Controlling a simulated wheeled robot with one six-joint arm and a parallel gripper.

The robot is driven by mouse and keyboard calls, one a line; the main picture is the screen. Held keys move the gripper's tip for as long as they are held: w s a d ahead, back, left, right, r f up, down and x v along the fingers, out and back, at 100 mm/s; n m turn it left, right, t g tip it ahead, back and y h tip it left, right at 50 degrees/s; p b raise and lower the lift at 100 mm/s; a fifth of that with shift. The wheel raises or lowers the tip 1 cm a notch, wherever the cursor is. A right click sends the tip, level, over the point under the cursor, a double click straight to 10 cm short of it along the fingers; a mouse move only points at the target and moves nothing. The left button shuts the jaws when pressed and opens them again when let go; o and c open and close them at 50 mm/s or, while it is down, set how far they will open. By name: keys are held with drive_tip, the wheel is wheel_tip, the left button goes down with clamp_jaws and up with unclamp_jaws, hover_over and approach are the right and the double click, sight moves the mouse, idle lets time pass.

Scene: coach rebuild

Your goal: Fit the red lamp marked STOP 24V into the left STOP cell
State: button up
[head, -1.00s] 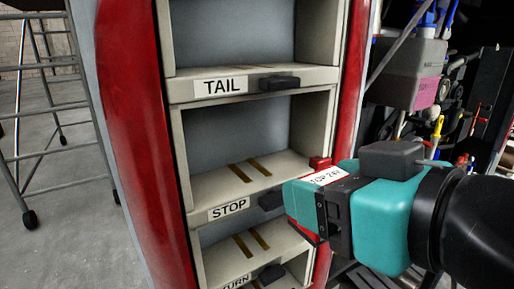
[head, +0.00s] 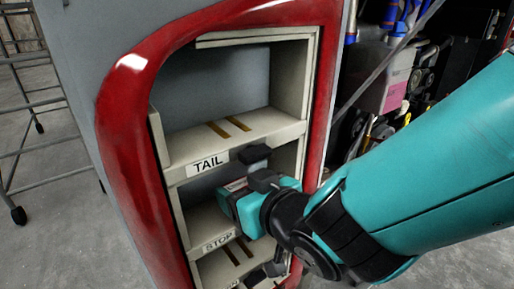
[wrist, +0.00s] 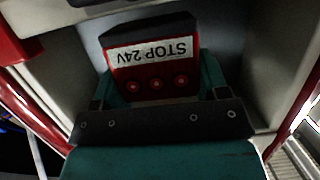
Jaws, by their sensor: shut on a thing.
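My gripper (head: 238,203) is shut on the red lamp (wrist: 152,86) with the white STOP 24V label. In the wrist view the lamp sits between the two teal fingers, its label upside down, with several round red spots along its near face. In the head view the gripper reaches into the mouth of the STOP cell (head: 196,216), above the STOP label (head: 218,242), and mostly hides the lamp. The cell's pale walls surround the lamp in the wrist view. Whether the lamp touches the cell floor or back cannot be told.
The TAIL cell (head: 260,122) above is empty, with two brown strips on its floor. A red curved frame (head: 128,110) borders the cells. A lower cell is partly hidden.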

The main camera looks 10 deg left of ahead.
sight(236, 182)
drive_tip(key=w+a+p, duration=0.2)
drive_tip(key=w+a, duration=0.1)
drive_tip(key=shift+a+r, duration=0.15)
drive_tip(key=shift+a, duration=0.1)
drive_tip(key=shift+s+d+f+p, duration=0.1)
drive_tip(key=shift+s+f+p, duration=0.05)
drive_tip(key=shift+f+p, duration=0.35)
drive_tip(key=shift+f, duration=0.15)
drive_tip(key=o, duration=1)
drive_tip(key=shift+c, duration=0.2)
